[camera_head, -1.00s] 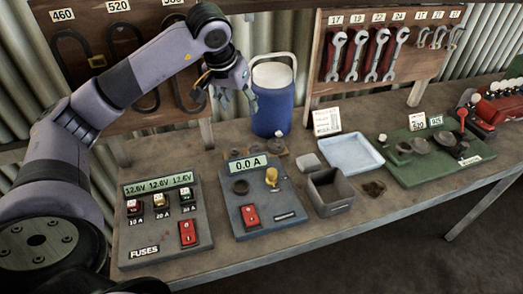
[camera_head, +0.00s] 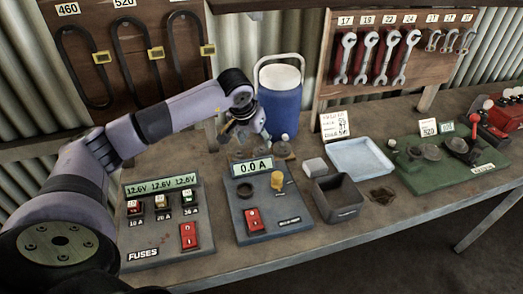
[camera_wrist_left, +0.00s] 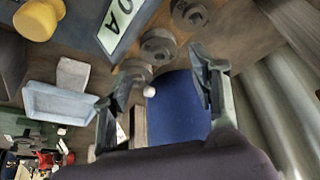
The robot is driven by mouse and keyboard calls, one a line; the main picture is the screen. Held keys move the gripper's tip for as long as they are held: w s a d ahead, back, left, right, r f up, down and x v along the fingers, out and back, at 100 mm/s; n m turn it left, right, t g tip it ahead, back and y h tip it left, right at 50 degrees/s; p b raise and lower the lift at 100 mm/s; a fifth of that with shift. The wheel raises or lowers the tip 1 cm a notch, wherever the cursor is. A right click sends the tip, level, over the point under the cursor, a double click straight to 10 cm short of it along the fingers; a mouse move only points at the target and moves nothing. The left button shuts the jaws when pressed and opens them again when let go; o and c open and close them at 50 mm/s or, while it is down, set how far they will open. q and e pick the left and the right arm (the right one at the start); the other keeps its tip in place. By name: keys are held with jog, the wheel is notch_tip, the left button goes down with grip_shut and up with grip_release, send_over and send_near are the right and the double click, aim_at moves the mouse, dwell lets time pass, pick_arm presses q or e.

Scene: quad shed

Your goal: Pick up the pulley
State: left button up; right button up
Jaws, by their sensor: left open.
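Several dark grey round pieces that look like pulleys sit in a row on a wooden strip behind the meter box. In the left wrist view, one is at the top (camera_wrist_left: 190,13), one in the middle (camera_wrist_left: 158,46) and one lower (camera_wrist_left: 137,71). In the head view, a piece at the right of the row (camera_head: 282,149) shows, and my arm partly covers the others. I cannot tell which one the task means. My left gripper (camera_head: 242,132) is open above the row; its spread fingers (camera_wrist_left: 160,68) show in the wrist view with nothing between them.
A blue jug (camera_head: 279,100) with a white lid stands close behind the row. The meter box (camera_head: 262,205) and fuse box (camera_head: 160,235) are in front. A grey bin (camera_head: 338,205), pale blue tray (camera_head: 378,168) and green board (camera_head: 450,180) lie to the right.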

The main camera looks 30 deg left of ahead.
aim_at(261, 148)
pick_arm(q)
jog(key=shift+x, duration=0.75)
jog(key=shift+w+d+f+p, duration=0.1)
jog(key=shift+w+f+p, duration=0.25)
jog(key=shift+f+p, duration=0.2)
jog(key=x, duration=0.1)
jog(key=p+x, duration=0.1)
jog(key=x, duration=0.1)
jog(key=shift+w+f, duration=0.15)
jog(key=shift+w, duration=0.15)
jog(key=shift+w+f, duration=0.1)
jog(key=shift+f, duration=0.2)
jog(key=shift+c, duration=0.2)
jog(key=c, duration=1)
